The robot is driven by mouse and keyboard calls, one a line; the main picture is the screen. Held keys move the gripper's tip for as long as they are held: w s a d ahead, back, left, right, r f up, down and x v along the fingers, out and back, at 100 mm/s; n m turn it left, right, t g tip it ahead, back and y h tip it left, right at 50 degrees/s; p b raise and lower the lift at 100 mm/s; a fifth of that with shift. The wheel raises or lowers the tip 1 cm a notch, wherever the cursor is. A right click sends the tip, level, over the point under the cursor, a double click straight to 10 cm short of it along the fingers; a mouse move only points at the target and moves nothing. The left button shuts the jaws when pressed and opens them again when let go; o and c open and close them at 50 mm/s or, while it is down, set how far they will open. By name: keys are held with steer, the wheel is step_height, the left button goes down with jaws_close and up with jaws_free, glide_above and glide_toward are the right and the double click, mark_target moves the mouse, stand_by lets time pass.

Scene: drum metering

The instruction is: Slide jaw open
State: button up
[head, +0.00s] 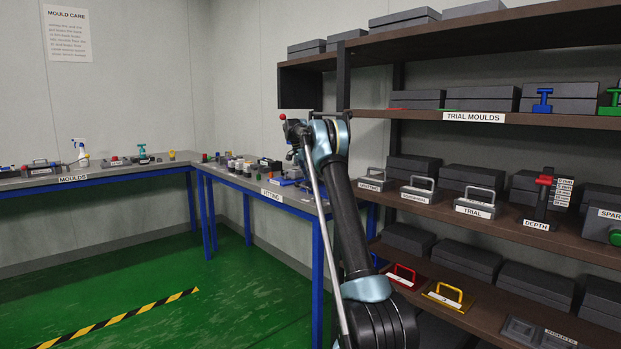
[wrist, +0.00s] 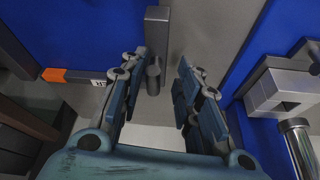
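My gripper (wrist: 162,64) is open in the wrist view, its two fingers spread apart. A grey upright bar with a short round grey peg (wrist: 153,76) shows between the fingers, closer to the left finger. I see a gap to the right finger; I cannot tell whether the left finger touches the peg. The bar stands against a light grey strip between blue surfaces (wrist: 95,30). I cannot tell for sure whether this bar and peg belong to the jaw. In the head view my arm reaches toward the fitting bench (head: 265,184), and its end is hard to make out.
In the wrist view a grey block with a square opening (wrist: 280,92) and a shiny cylinder (wrist: 300,145) lie at the right. An orange piece (wrist: 54,75) is at the left. In the head view a loaded shelf (head: 420,117) stands at the right; the green floor (head: 130,270) is clear.

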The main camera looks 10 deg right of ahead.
steer(key=shift+s+a, duration=0.1)
steer(key=v, duration=1.1)
steer(key=shift+r, duration=0.4)
